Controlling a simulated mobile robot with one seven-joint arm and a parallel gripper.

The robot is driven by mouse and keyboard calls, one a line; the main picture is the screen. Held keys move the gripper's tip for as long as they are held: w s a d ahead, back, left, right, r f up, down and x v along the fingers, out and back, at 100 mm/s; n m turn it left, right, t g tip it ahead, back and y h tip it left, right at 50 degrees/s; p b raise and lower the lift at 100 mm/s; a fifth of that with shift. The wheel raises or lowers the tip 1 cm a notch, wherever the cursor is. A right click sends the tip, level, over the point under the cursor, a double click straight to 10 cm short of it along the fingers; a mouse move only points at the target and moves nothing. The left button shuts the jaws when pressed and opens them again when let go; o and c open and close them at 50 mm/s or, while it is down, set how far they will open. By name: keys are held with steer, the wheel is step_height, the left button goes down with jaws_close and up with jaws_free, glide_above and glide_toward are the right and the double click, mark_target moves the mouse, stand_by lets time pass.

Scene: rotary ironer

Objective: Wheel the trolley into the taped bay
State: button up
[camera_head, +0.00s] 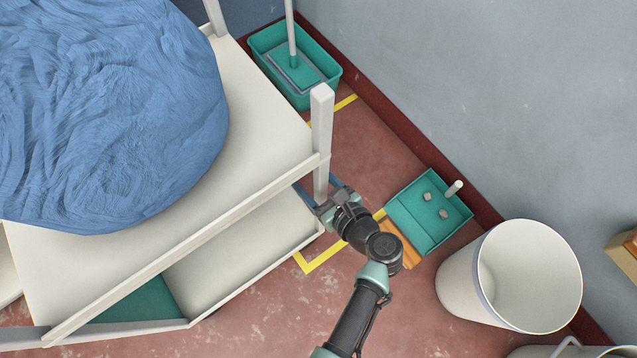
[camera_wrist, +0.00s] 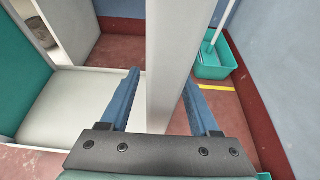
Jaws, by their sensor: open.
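The white trolley (camera_head: 255,140) has an upper and a lower shelf, with a large blue cloth bundle (camera_head: 110,110) on top. Its near-right corner post (camera_head: 322,130) stands upright; in the wrist view the post (camera_wrist: 172,60) passes between the two blue fingers of my gripper (camera_head: 321,190). The fingers are open on either side of it; I cannot tell whether either touches. Yellow tape (camera_head: 318,262) marks a bay corner on the red floor below the post, and another strip (camera_head: 343,104) shows behind it. The trolley hides much of the bay.
A teal bucket with a mop (camera_head: 288,68) stands behind the far tape by the wall. A white bin (camera_head: 465,285) stands further right. Open floor shows at the bottom.

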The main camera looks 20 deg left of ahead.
jaws_close()
stand_by(0.4)
stand_by(1.1)
